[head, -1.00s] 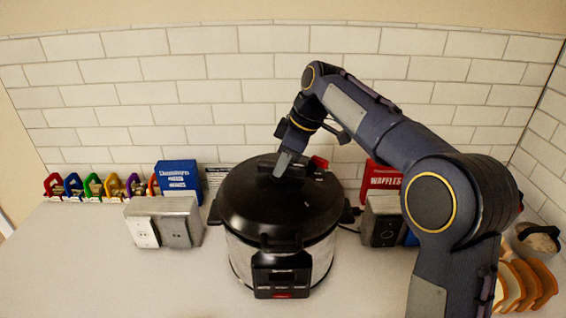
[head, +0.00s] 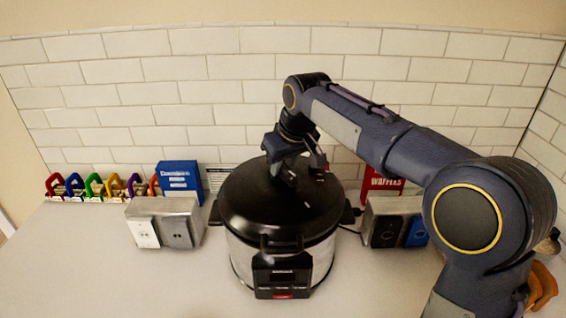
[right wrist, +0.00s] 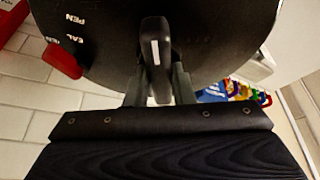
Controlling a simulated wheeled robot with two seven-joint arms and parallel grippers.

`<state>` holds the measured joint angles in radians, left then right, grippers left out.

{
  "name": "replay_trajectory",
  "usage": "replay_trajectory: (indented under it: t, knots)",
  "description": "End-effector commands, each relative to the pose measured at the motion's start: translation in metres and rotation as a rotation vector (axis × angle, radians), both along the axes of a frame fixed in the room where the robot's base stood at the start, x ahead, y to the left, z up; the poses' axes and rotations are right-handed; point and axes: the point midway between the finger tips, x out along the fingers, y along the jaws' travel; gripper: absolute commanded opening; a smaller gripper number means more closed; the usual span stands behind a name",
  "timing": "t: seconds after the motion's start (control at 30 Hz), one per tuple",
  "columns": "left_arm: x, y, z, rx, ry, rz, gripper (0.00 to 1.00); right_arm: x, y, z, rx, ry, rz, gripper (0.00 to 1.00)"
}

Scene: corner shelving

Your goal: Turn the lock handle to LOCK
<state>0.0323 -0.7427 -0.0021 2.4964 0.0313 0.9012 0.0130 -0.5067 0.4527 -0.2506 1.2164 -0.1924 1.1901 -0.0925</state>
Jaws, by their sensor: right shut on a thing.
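A black and steel pressure cooker (head: 282,250) stands in the middle of the counter, with its round black lid (head: 250,215) on top. My right gripper (head: 283,177) reaches down over the back half of the lid. In the right wrist view, the lock handle (right wrist: 155,50) is a dark bar with a light stripe, standing between the two fingers of the right gripper (right wrist: 159,88). The gripper is shut on it. White lettering (right wrist: 73,19), partly cut off and ending in "PEN", shows on the lid near a red tab (right wrist: 62,60). My left gripper is out of view.
Grey boxes with sockets or switches stand left (head: 165,222) and right (head: 392,222) of the cooker. A blue box (head: 180,180) and a red waffles box (head: 381,183) stand behind. Colourful clips (head: 95,186) line the back left. The front left counter is clear.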

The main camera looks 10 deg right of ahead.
Motion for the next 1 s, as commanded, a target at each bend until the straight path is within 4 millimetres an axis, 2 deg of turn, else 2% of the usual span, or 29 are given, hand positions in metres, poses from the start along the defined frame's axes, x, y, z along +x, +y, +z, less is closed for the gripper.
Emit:
replay_trajectory:
  t: [0.63,0.67,0.8,1.0]
  knots:
    - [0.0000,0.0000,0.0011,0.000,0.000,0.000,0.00,-0.0001,0.0002,0.0002,0.000,0.001,-0.054,0.00]
    - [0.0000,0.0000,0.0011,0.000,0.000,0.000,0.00,-0.0001,0.0002,0.0002,0.000,0.001,-0.054,0.24]
    - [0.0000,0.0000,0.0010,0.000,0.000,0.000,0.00,-0.0001,0.0002,0.0001,0.000,0.001,-0.053,0.43]
    - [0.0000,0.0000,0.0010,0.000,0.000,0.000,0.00,-0.0001,0.0003,0.0001,0.000,0.001,-0.052,0.44]
